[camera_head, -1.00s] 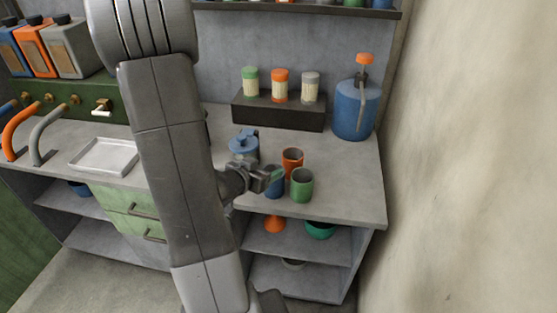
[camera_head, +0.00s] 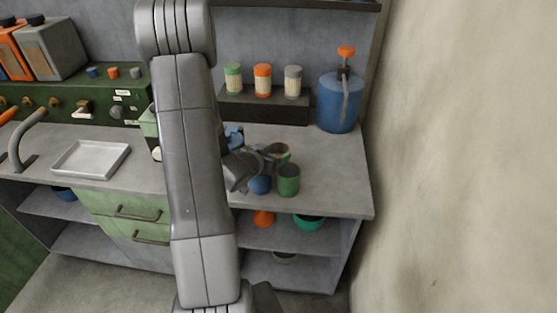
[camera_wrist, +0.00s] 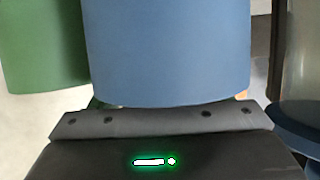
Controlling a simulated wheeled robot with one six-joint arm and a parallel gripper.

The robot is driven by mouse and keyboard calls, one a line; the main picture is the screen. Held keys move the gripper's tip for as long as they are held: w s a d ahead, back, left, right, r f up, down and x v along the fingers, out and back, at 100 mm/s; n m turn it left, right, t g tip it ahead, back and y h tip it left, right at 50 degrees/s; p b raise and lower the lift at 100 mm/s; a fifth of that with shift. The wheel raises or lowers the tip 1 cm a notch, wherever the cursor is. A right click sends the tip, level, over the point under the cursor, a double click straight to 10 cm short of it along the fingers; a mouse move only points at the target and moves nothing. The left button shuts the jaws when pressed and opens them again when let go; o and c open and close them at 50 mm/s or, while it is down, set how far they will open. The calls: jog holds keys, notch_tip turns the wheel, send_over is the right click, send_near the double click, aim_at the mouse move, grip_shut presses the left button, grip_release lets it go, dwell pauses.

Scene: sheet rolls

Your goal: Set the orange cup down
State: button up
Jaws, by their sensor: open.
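The orange cup (camera_head: 281,148) stands on the counter (camera_head: 335,192) in the head view, partly hidden behind my gripper. My gripper (camera_head: 270,154) is open, with its fingers at the cup's near side and rim; I cannot tell whether they touch it. A blue cup (camera_head: 260,185) stands just below the gripper, its upper part hidden. A green cup (camera_head: 288,180) stands to its right. In the wrist view the blue cup (camera_wrist: 170,50) fills the middle and the green cup (camera_wrist: 40,45) is at the left. The orange cup is not clearly seen there.
A blue pot (camera_head: 234,136) is mostly hidden behind my arm. A dark riser (camera_head: 264,108) with several jars and a blue pump bottle (camera_head: 339,103) stand at the back. The counter is clear at the right front; a wall closes the right side.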

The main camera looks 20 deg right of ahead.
jog(key=shift+x, duration=0.9)
jog(key=c, duration=1.2)
